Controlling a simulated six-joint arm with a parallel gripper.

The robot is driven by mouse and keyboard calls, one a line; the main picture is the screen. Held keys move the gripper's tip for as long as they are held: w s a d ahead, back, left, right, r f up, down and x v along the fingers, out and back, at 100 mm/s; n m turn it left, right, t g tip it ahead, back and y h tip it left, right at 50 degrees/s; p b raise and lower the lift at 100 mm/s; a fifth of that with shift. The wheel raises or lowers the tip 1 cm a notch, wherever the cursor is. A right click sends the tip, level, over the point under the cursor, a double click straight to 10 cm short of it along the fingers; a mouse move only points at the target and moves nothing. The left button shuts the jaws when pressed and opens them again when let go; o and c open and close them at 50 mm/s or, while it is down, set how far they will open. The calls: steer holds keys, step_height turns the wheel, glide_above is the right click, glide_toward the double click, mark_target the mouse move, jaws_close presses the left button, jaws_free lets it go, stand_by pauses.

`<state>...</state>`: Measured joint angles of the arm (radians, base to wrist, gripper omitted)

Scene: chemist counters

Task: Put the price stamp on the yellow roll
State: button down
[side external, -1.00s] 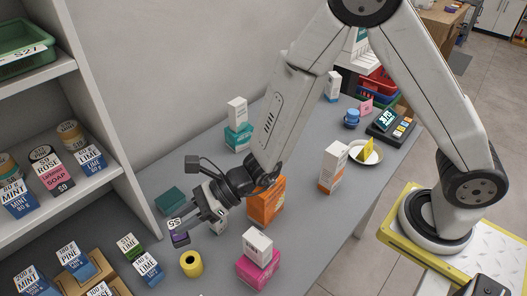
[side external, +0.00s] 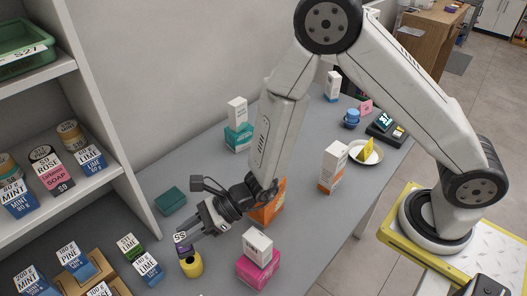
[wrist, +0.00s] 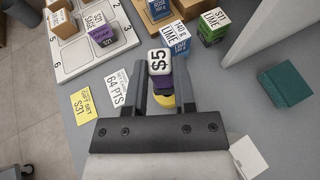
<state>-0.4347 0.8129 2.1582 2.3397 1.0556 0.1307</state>
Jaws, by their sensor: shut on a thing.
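The price stamp (side external: 181,240) is a small purple block with a white top face marked "$5". My gripper (side external: 189,239) is shut on it, and in the wrist view the stamp (wrist: 160,62) sits between the two fingers. The yellow roll (side external: 192,267) stands upright on the grey counter. The stamp is right over the roll's top, which it partly hides. In the wrist view only a bit of the yellow roll (wrist: 171,101) shows beneath the stamp. I cannot tell whether the two touch.
A pink box (side external: 257,272) with a white box (side external: 257,243) on top stands right of the roll. An orange box (side external: 268,207) is behind my gripper. Lime boxes (side external: 148,268) stand to the left, and a teal box (side external: 171,201) lies behind.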

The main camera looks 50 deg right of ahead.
steer(key=shift+f, duration=1.6)
steer(key=shift+f, duration=0.1)
steer(key=shift+c, duration=2.1)
jaws_free()
steer(key=v, duration=1.2)
steer(key=shift+s, duration=0.15)
